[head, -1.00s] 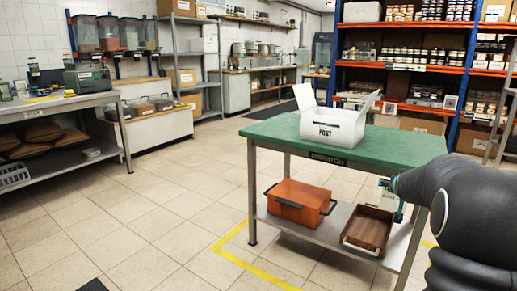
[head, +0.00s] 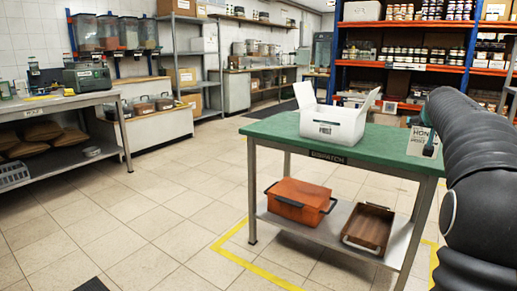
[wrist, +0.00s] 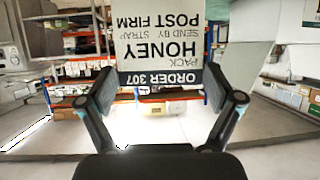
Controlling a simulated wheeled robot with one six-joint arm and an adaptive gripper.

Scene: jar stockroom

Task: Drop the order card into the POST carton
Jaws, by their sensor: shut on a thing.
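The white order card (head: 422,142) hangs from my gripper (head: 430,128) at the right end of the green table, in the head view. In the wrist view the card (wrist: 160,42) shows upside-down print reading ORDER 307, HONEY and POST FIRM. My gripper (wrist: 159,80) is shut on the card, whose edge lies between the fingers. The white POST carton (head: 345,116) stands on the table with its flaps up and open, to the left of the card and apart from it. Its inside is mostly hidden.
The green dispatch table (head: 275,130) is bare between carton and card. An orange crate (head: 297,200) and a brown tray (head: 369,227) sit on its lower shelf. Jar racks (head: 400,66) stand behind. The tiled floor to the left is clear.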

